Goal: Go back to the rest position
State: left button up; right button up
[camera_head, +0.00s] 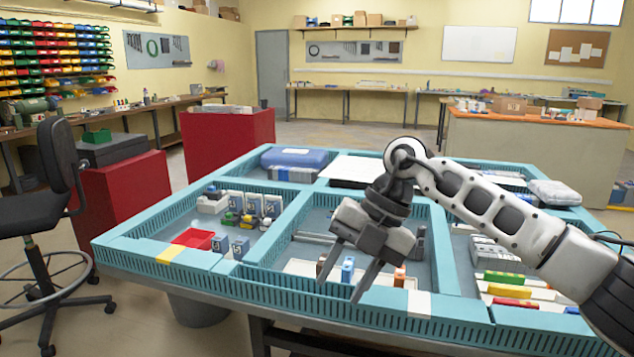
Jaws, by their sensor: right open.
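My right gripper (345,283) comes in from the right and hangs over the front middle compartment of the table. Its two fingers point down and are spread apart. A small blue piece (347,268) shows between and behind the fingers, lower in the compartment; I see no grip on it. My right arm (490,205) crosses over the right side of the table. My left gripper is not in the picture.
The teal-edged table (340,307) is split into compartments by raised walls. The left one holds a red tray (193,238) and several small socket boxes (252,205). The right one holds coloured bars (508,291). A black chair (62,160) stands at the left.

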jog(key=s+a+m+y, duration=0.2)
jog(key=s+a+y, duration=0.7)
jog(key=a+y, duration=0.5)
jog(key=w+d+f+m+t+h, duration=0.1)
jog(key=d+f+m+t+h, duration=0.2)
jog(key=m+t, duration=0.35)
jog(key=w+d+f+m+t+h+p, duration=0.1)
jog(key=d+f+m+t+h, duration=0.1)
jog(key=d+m+t, duration=0.5)
jog(key=w+d+f+m+t+h, duration=0.1)
jog(key=d+f+m+t+h, duration=0.15)
jog(key=m+t, duration=0.5)
jog(key=s+d+f+m+g+h, duration=0.4)
jog(key=s+f, duration=0.3)
jog(key=f, duration=0.2)
jog(key=s+d+f+m+g+h, duration=0.4)
jog(key=s+d+f, duration=0.3)
jog(key=f, duration=0.2)
jog(key=shift+s+f+m, duration=0.2)
jog(key=shift+s+m, duration=0.1)
jog(key=shift+d, duration=0.1)
